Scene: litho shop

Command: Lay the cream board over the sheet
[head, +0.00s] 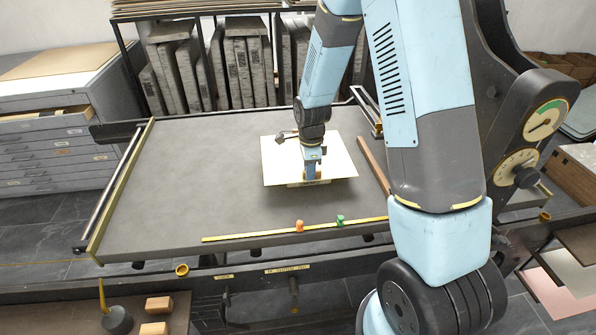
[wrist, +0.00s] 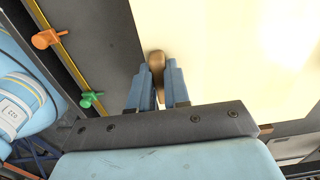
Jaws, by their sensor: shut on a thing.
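The cream board (head: 338,160) is a pale flat panel over the middle right of the grey press bed. My gripper (head: 313,178) points down at the board's near edge. In the wrist view the two blue fingers (wrist: 157,95) are shut on a rounded brown wooden grip (wrist: 156,62) at the edge of the cream board (wrist: 225,50). A thin pale-grey strip (head: 308,184) shows just under the board's near edge; I cannot tell whether it is the sheet or a stone. Whatever lies under the board is hidden. I cannot tell whether the board touches what is below.
The grey bed (head: 190,190) is clear to the left. A yellow rule (head: 260,235) with an orange marker (head: 299,226) and a green marker (head: 340,220) runs along its front. A brown wooden bar (head: 373,165) lies right of the board. Stone slabs (head: 240,70) stand behind.

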